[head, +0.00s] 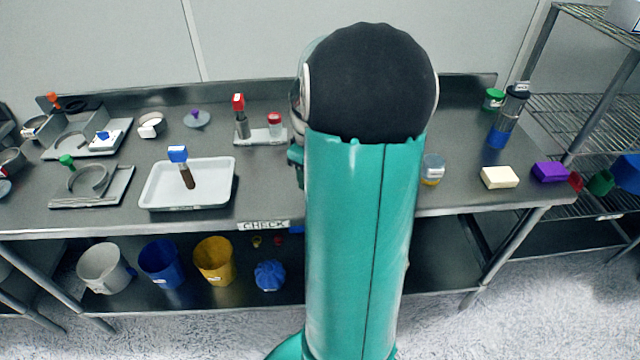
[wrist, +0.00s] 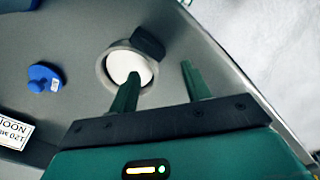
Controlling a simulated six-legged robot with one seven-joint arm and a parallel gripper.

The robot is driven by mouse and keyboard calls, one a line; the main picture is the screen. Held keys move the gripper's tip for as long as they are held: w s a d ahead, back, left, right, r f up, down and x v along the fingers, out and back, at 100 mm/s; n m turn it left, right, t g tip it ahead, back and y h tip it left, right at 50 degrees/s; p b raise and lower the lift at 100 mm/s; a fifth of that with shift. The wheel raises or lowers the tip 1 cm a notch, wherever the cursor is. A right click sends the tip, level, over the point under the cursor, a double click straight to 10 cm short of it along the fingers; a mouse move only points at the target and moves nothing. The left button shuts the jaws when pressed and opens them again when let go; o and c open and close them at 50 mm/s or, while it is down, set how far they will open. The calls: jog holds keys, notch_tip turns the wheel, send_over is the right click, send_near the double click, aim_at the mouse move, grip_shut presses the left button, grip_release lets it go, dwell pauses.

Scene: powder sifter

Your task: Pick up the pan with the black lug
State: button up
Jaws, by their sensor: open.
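In the wrist view, a round grey metal pan (wrist: 104,74) with a white inside lies on the grey metal bench. Its black lug (wrist: 148,42) sticks out at the upper right of the rim. My gripper (wrist: 160,69) is open and empty. The left finger overlaps the pan's near edge in the picture, and the right finger is to the right of the pan. The lug lies beyond the fingertips, roughly between them; contact cannot be told. In the head view my arm covers the middle of the bench, and I cannot make out this pan or my gripper there.
In the wrist view, a blue knobbed lid (wrist: 43,78) and a white label (wrist: 14,132) lie left of the pan; the bench edge runs along the right. In the head view, a white tray (head: 210,203) stands left of my arm, and a cream block (head: 499,178) right.

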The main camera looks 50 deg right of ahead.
notch_tip(320, 180, down, 4)
jog(key=shift+s+f, duration=0.1)
jog(key=shift+s, duration=0.05)
grip_shut()
dwell(0.3)
